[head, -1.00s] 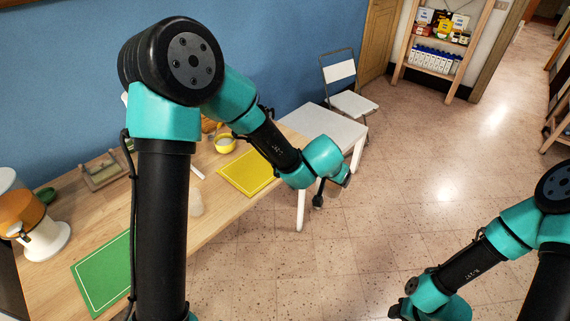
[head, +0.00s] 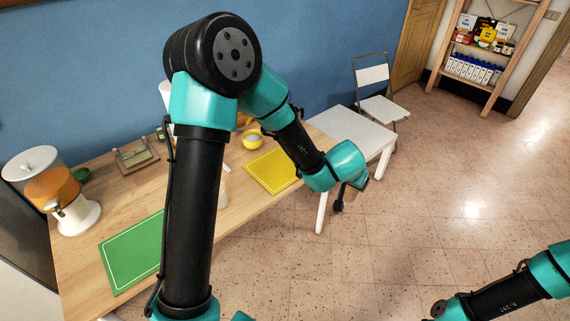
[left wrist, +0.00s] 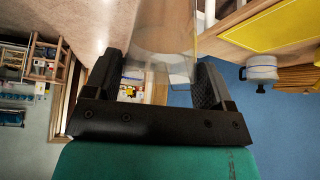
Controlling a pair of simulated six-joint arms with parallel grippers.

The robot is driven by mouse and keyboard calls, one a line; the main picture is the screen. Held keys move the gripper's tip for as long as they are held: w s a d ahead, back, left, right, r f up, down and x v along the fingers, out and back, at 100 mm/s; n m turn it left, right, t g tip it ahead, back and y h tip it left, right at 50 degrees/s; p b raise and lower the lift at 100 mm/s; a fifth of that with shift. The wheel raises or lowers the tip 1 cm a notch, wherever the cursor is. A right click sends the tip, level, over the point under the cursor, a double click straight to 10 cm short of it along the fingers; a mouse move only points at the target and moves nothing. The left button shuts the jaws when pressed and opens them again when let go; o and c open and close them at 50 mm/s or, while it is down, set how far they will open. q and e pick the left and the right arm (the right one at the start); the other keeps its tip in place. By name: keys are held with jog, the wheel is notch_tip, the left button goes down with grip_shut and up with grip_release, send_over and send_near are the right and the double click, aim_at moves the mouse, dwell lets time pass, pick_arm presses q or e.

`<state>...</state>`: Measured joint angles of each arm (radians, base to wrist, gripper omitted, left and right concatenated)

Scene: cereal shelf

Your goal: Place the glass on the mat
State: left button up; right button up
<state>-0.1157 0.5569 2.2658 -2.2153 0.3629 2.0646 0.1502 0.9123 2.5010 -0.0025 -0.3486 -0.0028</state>
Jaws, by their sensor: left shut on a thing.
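My left gripper (left wrist: 157,76) is shut on a clear glass (left wrist: 163,42), seen between its two dark fingers in the left wrist view. In the head view the left gripper (head: 358,184) hangs past the table's front edge, right of the yellow mat, and the glass is hard to make out there. The yellow mat (head: 270,172) lies flat on the wooden table and is partly covered by my left arm; its edge also shows in the left wrist view (left wrist: 275,28). A green mat (head: 128,252) lies nearer, at the left. My right gripper is out of view.
A juice dispenser (head: 78,212) stands at the table's left end. A pale translucent object, too unclear to name, is partly behind my left arm. A white side table (head: 355,130), a chair (head: 378,105) and a shelf (head: 480,65) stand beyond.

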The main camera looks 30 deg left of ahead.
pick_arm(q)
jog(key=s+a+f+n+y, duration=0.1)
jog(key=s+a+n, duration=0.1)
jog(key=a, duration=0.5)
jog(key=s+a+f+n+y, duration=0.2)
jog(key=a+n, duration=0.2)
jog(key=a, duration=0.3)
jog(key=s+a+f+n+g+y, duration=0.1)
jog(key=s+a+n, duration=0.1)
jog(key=a, duration=0.6)
jog(key=shift+s+f+n+y, duration=0.15)
jog(key=shift+f+n+y, duration=0.15)
jog(key=shift+n+y, duration=0.15)
jog(key=w+a+f, duration=0.1)
jog(key=w+a, duration=0.7)
jog(key=w, duration=0.5)
jog(key=shift+w+a+f, duration=0.2)
jog(key=shift+w+a, duration=0.05)
jog(key=shift+w, duration=0.05)
jog(key=shift+f, duration=0.1)
jog(key=shift+f, duration=1.7)
jog(key=shift+f, duration=0.15)
